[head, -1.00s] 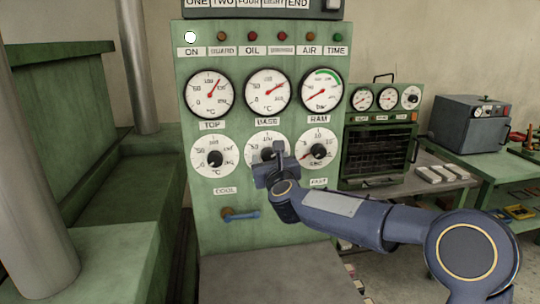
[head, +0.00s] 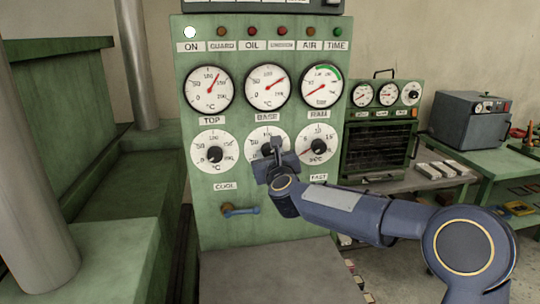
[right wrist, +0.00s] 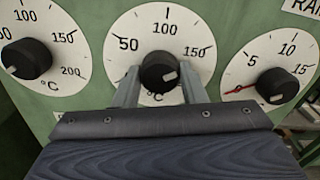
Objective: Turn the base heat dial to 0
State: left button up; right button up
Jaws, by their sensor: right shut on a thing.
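The base heat dial (head: 258,136) is the middle one of the lower row on the green panel, below the BASE gauge (head: 267,88). In the right wrist view its black knob (right wrist: 157,68) sits on a white scale marked 50, 100 and 150. A pale mark on the knob points to the lower right. My right gripper (head: 274,149) is shut on this knob, with one finger on each side. The gripper hides the lower part of the scale, so the 0 cannot be seen. My left gripper is in neither view.
The left dial (head: 214,154) and the right dial (head: 317,144), with a red pointer, flank the base dial closely. A blue-handled lever (head: 240,211) is lower on the panel. A grey ledge (head: 275,270) lies in front. A smaller instrument cabinet (head: 378,150) stands to the right.

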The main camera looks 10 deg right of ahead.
jog(key=n, duration=0.3)
jog(key=shift+n+b, duration=0.4)
jog(key=n, duration=0.3)
jog(key=shift+n, duration=0.4)
jog(key=n, duration=0.4)
jog(key=shift+p, duration=0.35)
jog(key=n+p, duration=0.1)
jog(key=n, duration=0.5)
jog(key=shift+r, duration=0.1)
jog(key=n+p, duration=0.1)
jog(key=n, duration=0.3)
jog(key=shift+n+p, duration=0.3)
jog(key=shift+p, duration=0.05)
jog(key=n+p, duration=0.1)
jog(key=n, duration=0.3)
jog(key=n+p, duration=0.2)
jog(key=n, duration=0.3)
jog(key=shift+a+n, duration=0.1)
jog(key=shift+n, duration=0.3)
jog(key=shift+n+p, duration=0.3)
jog(key=shift+n, duration=1.3)
jog(key=shift+f, duration=0.2)
